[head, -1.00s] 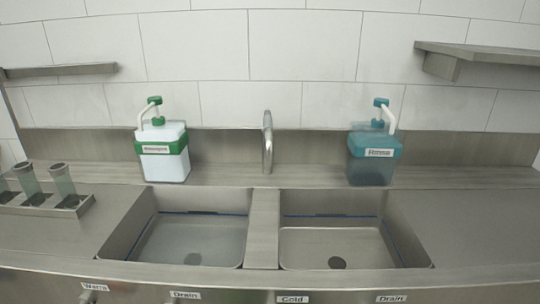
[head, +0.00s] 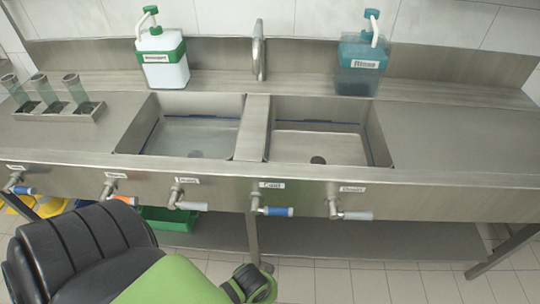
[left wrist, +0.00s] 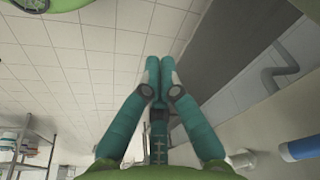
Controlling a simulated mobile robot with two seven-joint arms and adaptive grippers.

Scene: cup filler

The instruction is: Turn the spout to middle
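The metal spout (head: 259,50) stands at the back of the sink, centred behind the divider (head: 254,125) between the two basins. It looks roughly in line with the divider; its exact angle is hard to tell. My left gripper (left wrist: 160,68) shows in the left wrist view with its two teal fingertips together and nothing seen between them. It is well away from the spout, and no spout shows in that view. In the head view my arm is low in front of the counter, and the fingers do not show clearly. My right gripper is out of view.
Several valve handles stick out along the counter front, including a blue one (head: 278,211) under "Cold". It may be the blue handle (left wrist: 300,148) in the wrist view. A green-capped bottle (head: 163,62) and a teal Rinse bottle (head: 359,65) flank the spout. Cups (head: 76,88) stand left.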

